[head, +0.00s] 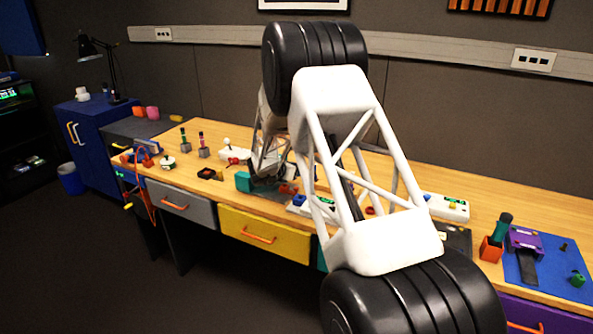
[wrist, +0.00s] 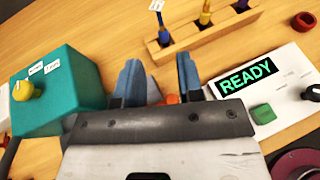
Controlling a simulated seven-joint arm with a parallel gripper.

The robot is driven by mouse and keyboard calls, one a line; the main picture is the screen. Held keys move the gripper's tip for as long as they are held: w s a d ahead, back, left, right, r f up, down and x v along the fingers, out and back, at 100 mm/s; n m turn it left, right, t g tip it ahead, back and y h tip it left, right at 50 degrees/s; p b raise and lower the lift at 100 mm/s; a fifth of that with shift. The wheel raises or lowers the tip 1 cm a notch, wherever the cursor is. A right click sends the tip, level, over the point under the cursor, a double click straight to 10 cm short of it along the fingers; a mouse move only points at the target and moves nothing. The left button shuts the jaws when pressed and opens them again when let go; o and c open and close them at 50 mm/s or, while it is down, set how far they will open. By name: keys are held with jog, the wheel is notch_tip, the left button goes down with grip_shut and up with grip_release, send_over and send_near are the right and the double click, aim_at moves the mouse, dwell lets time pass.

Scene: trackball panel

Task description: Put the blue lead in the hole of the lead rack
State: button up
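In the wrist view my gripper (wrist: 159,76) has its two blue-grey fingers apart, with wood desk top showing between them. A small orange thing (wrist: 172,98) shows low between the fingers, mostly hidden by my gripper's body. A wooden rack (wrist: 212,38) lies beyond the fingertips. A blue lead (wrist: 163,34) with a white tag stands at the rack's left end; I cannot tell whether it is seated in a hole. In the head view my arm hides most of the rack area.
A teal box (wrist: 60,92) with a yellow knob is left of my gripper; it also shows in the head view (head: 243,181). A white panel (wrist: 285,88) with a READY display is close on the right. A dark red knob (wrist: 303,22) is beyond it.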

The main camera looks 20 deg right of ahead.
jog(key=s+a+r+n+t+y, duration=0.3)
jog(key=a+r+n, duration=0.1)
jog(key=r+n, duration=0.35)
jog(key=s+a+r+n+t+y, duration=0.2)
jog(key=a+r+n+y, duration=0.15)
jog(key=r+n, duration=0.35)
jog(key=s+a+r+n+y, duration=0.2)
jog(key=s+a+r+n, duration=0.25)
jog(key=s, duration=0.25)
jog(key=s+a+r+n+y, duration=0.3)
jog(key=s+r+n, duration=0.1)
jog(key=s+n, duration=0.2)
jog(key=s+f+n+g, duration=0.1)
jog(key=s+n+g, duration=0.3)
jog(key=s+n, duration=0.8)
jog(key=s+a+f+n+g, duration=0.1)
jog(key=s+n+g, duration=0.3)
jog(key=s, duration=3)
jog(key=n, duration=0.7)
jog(key=shift+a+f+n, duration=0.15)
jog(key=shift+a+n, duration=0.05)
jog(key=shift+n, duration=0.2)
jog(key=shift+y, duration=0.25)
